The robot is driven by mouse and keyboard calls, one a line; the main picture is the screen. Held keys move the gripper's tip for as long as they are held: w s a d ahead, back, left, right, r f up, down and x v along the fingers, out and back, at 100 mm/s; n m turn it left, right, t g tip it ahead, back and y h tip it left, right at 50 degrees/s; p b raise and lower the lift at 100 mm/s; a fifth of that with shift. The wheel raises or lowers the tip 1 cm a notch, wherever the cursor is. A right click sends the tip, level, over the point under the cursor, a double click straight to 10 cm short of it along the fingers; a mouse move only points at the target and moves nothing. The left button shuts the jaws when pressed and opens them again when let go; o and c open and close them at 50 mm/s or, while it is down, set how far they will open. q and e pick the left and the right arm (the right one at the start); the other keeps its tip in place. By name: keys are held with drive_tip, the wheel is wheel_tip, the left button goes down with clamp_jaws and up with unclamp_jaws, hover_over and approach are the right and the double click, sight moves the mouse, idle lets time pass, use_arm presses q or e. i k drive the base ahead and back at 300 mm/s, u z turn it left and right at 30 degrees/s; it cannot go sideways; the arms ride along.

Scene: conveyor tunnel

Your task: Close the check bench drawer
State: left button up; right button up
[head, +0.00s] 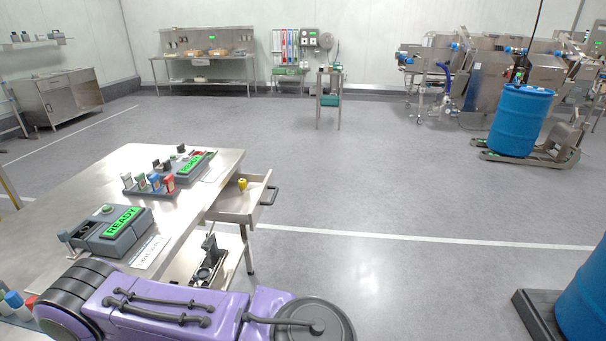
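The check bench (135,166) is a steel table at the left of the head view. Its drawer (233,210) is pulled out to the right from under the top, with a dark handle (269,196) on its front. A small yellow object (242,184) is in the drawer. A purple arm of mine crosses the bottom left, in front of the bench's near part. Neither gripper shows in the view.
Two grey devices reading READY, one near (114,231) and one far (187,168), stand on the bench top with a rack of coloured bottles (150,185). Blue drums stand at the right (519,120) and lower right (585,300). The floor right of the drawer is clear.

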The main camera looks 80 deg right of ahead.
sight(231, 206)
drive_tip(key=z, duration=0.9)
drive_tip(key=i, duration=0.3)
drive_tip(key=z, duration=1.6)
